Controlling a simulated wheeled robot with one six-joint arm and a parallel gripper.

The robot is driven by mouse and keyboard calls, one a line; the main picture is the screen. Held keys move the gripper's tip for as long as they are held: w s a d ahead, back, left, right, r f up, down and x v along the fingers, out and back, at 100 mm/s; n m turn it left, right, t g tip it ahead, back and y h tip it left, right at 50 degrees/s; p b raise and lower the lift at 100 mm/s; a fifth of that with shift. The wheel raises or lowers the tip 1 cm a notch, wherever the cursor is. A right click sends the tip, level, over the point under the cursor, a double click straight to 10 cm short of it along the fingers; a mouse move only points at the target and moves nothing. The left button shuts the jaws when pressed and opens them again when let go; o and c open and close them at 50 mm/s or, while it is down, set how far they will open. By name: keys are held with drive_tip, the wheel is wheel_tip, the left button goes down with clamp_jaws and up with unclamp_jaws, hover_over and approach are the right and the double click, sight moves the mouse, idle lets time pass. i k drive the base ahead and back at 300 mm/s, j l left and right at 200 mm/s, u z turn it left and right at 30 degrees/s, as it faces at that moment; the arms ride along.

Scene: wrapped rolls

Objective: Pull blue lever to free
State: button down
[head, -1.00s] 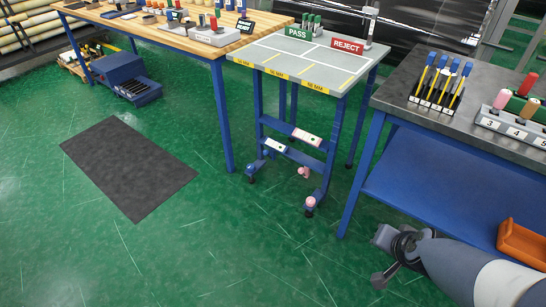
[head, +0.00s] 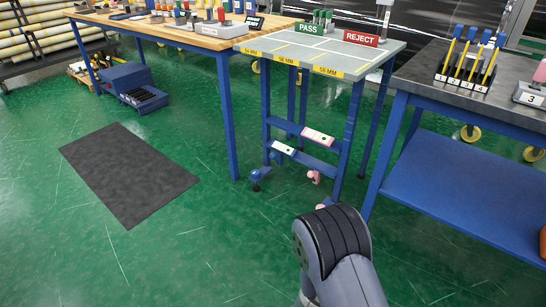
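A small grey-topped stand (head: 310,57) shows in the head view, with blue legs and a low crossbar. A small blue lever-like part (head: 258,173) is at the foot of its left front leg. A pink part (head: 314,177) is low on the right side, and another pink bit is partly hidden behind my arm. My arm rises in the lower foreground, right of the blue lever in the picture. My gripper does not show.
A wooden-topped bench (head: 180,32) stands left of the stand, a dark-topped bench (head: 425,75) right. A dark mat (head: 128,173) lies on the green floor. The floor in front of the stand is clear. A blue box (head: 128,82) sits under the wooden bench.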

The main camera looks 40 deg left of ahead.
sight(272, 155)
drive_tip(key=i+j, duration=0.25)
drive_tip(key=j, duration=0.25)
drive_tip(key=i+j, duration=0.25)
drive_tip(key=j, duration=0.25)
drive_tip(key=i+j, duration=0.25)
drive_tip(key=j, duration=0.2)
drive_tip(key=i+j+u, duration=0.1)
drive_tip(key=i+j, duration=0.2)
drive_tip(key=j, duration=0.2)
drive_tip(key=i+j, duration=0.25)
drive_tip(key=j, duration=0.25)
drive_tip(key=i+j, duration=0.3)
drive_tip(key=j, duration=0.15)
